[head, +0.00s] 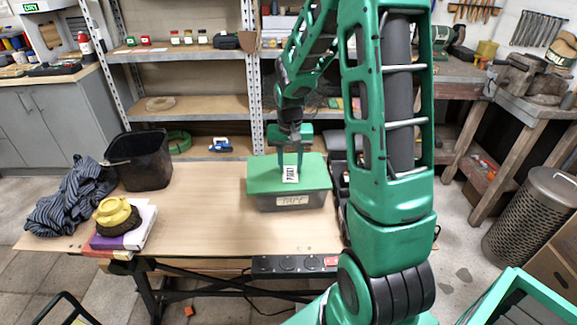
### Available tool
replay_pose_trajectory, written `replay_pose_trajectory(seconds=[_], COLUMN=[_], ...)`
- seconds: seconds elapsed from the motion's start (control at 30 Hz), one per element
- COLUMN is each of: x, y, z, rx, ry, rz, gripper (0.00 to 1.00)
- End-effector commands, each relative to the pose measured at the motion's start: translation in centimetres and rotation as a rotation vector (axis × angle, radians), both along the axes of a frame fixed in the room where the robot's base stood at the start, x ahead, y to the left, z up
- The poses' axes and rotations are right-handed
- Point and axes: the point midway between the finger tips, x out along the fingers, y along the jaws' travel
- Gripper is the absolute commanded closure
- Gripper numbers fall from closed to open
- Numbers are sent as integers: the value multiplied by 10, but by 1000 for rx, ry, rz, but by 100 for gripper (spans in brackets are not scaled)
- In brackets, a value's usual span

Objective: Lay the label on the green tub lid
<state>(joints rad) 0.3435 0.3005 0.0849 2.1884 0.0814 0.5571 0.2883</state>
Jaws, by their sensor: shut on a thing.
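The grey tub (305,201) with a tape label on its front stands on the workbench. Its green lid (262,177) is on top. My gripper (290,166) points down over the lid and is shut on the small white label (290,175), which has dark lettering. The label hangs roughly upright at or just above the lid, near its middle. I cannot tell from this view whether it touches the lid.
A black bin (145,163), a striped cloth (68,200) and a yellow-black object on a box (118,216) are on the bench's left. Bare wood (200,215) lies left of the tub. Dark items stand right of the tub, partly behind my arm.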

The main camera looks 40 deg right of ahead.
Motion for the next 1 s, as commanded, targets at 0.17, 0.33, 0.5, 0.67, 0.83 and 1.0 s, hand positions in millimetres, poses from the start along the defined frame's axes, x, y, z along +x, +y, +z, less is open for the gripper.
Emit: replay_pose_trajectory(seconds=[0.17,0.33,0.5,0.67,0.83,1.0], x=[-4,0,2,6,9,11], y=[1,0,0,1,3,4], z=[-16,-20,-23,-26,-29,-29], rx=[6,5,7,7,7,9], ry=[29,36,41,45,48,47], rz=[0,-2,-2,-2,0,3], gripper=[89,47,47,47,47,47])
